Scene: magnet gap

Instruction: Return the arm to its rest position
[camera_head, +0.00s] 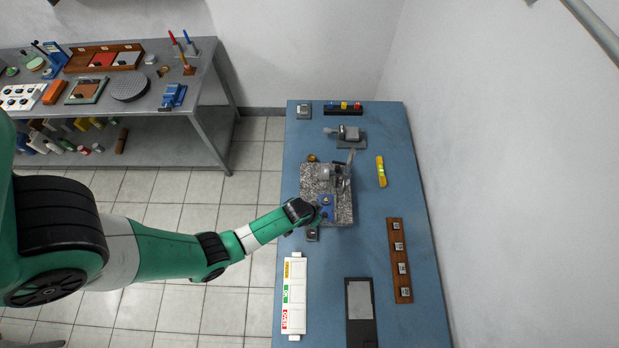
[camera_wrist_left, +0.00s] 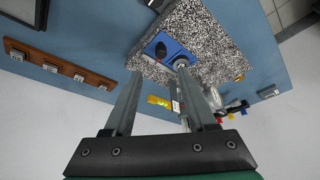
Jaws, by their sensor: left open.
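My left arm reaches in from the left in the head view. Its gripper (camera_head: 316,213) is over the near-left part of a speckled granite block (camera_head: 344,213) on the blue table, close to a small blue fixture (camera_head: 326,202). In the left wrist view, the gripper's two fingers (camera_wrist_left: 157,75) stand apart with nothing clearly held between them. The granite block (camera_wrist_left: 215,50) and the blue fixture (camera_wrist_left: 158,46), which has a dark part and a round metal part, lie beyond the fingertips. Whether a finger touches the fixture cannot be told. My right gripper is not in view.
A metal stand (camera_head: 341,172) rises from the granite block. On the blue table (camera_head: 370,225) are a yellow level (camera_head: 381,171), a wooden strip with tags (camera_head: 399,260), a white labelled bar (camera_head: 294,296) and a dark tray (camera_head: 361,330). A grey bench (camera_head: 205,75) holds tools at left.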

